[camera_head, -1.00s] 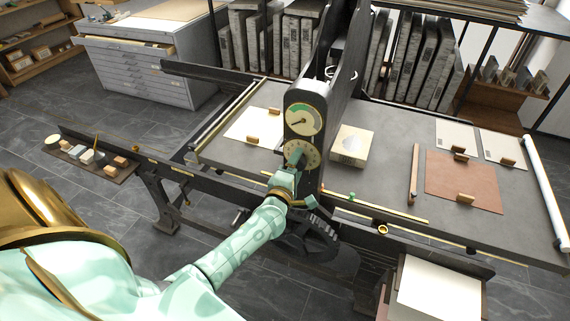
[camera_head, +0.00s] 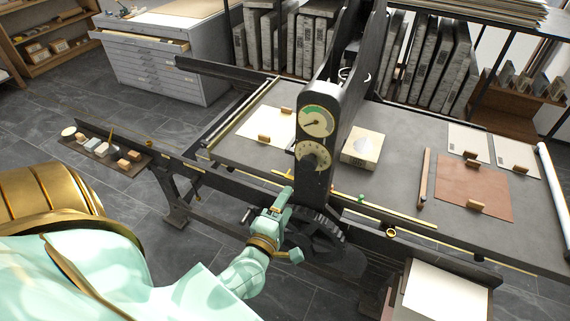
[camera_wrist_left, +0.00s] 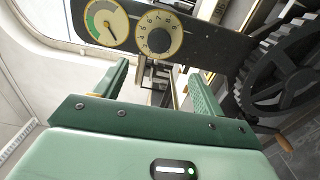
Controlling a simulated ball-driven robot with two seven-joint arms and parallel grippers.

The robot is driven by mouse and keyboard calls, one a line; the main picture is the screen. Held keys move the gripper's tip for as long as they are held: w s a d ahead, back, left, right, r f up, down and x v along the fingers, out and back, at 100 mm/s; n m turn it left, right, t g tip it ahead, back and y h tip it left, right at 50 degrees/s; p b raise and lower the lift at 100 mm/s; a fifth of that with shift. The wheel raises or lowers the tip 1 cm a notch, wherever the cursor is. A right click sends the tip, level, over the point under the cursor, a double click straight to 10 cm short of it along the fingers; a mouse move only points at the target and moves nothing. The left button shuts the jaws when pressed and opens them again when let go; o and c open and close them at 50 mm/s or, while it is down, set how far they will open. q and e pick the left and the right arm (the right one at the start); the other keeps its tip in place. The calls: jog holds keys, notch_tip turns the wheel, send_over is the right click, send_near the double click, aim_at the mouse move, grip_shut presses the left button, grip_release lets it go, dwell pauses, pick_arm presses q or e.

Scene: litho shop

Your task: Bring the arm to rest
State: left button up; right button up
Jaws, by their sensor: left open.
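My left gripper (camera_head: 281,203) is in front of the press's near edge, below the upright dark post that bears two dials. In the left wrist view its two green fingers (camera_wrist_left: 155,80) are spread apart with nothing between them. The upper gauge (camera_head: 316,121) has a green arc and a needle. The lower numbered dial (camera_head: 312,156) sits beneath it; both also show beyond the fingers in the left wrist view. The gripper is apart from the dial. My right gripper is not in view.
A dark toothed gear (camera_head: 318,240) stands just right of my left gripper. The press bed (camera_head: 400,185) holds a stone block (camera_head: 362,148) and a reddish sheet (camera_head: 470,188). A side shelf (camera_head: 128,168) with small items is at the left. Open floor lies between it and the gripper.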

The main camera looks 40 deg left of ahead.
pick_arm(q)
jog(key=s+d+f+m+g+h+b, duration=0.1)
jog(key=s+d+f+m+g+h, duration=0.25)
jog(key=f, duration=0.55)
jog(key=s+f+m+g, duration=0.2)
jog(key=s+f+m, duration=0.3)
jog(key=f+m, duration=0.3)
jog(key=s+d+f+m+g+h+b, duration=0.15)
jog(key=s+f+m, duration=0.3)
jog(key=f, duration=0.45)
jog(key=s+f+m+g+b, duration=0.1)
jog(key=s+f+m+g, duration=0.3)
jog(key=s+f, duration=0.5)
jog(key=s+f+m+g+b, duration=0.2)
jog(key=s+f+m+g, duration=0.2)
jog(key=s+f, duration=0.5)
jog(key=s+g, duration=0.1)
jog(key=s, duration=0.5)
jog(key=shift+s+a+m+g+y, duration=0.25)
jog(key=shift+a+m+g+y, duration=0.05)
jog(key=shift+a+m, duration=0.1)
